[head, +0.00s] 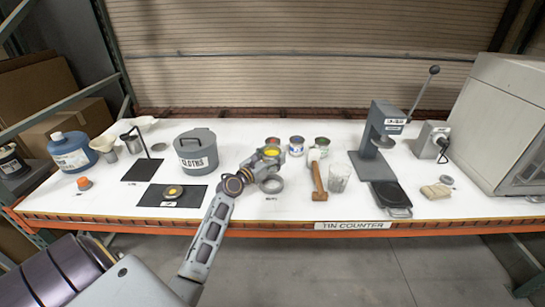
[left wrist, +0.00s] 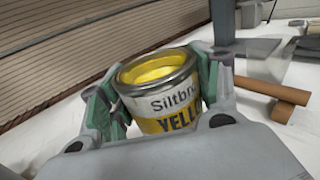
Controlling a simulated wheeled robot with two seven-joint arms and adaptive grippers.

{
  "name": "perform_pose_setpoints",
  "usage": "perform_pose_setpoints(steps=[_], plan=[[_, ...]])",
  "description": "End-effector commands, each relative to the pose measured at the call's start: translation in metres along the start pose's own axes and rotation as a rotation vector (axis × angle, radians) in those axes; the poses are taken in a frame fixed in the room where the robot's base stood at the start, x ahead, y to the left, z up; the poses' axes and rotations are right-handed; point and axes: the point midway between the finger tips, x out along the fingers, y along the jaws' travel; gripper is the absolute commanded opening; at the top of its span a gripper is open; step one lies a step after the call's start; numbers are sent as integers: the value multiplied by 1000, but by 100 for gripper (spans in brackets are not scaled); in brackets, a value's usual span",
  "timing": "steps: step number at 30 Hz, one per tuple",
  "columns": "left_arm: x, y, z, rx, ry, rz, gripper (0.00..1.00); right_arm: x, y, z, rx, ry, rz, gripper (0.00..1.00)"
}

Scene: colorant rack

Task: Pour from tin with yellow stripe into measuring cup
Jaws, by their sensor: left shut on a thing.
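My left gripper (head: 262,170) is shut on the tin with yellow stripe (head: 271,151), over the middle of the counter. A clear glass-like cup (head: 339,177), likely the measuring cup, stands to the right of the tin, beyond the mallet. My right gripper does not show.
Several other tins (head: 297,145) stand behind the held one. A wooden mallet (head: 318,180) lies between tin and cup. A grey press (head: 378,145) stands right of the cup, and a grey cloths bin (head: 196,150) stands left. The counter's front edge (head: 350,225) is clear.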

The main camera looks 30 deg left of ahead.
Motion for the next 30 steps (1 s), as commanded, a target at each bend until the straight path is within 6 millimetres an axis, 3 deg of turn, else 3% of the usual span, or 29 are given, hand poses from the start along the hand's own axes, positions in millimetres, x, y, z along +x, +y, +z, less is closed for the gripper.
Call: perform_pose_setpoints(steps=[20, 30], plan=[[2, 0, 6, 1, -3, 1, 27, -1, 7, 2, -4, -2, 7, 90], [13, 3, 42, 1, -6, 1, 27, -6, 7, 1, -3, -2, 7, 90]])
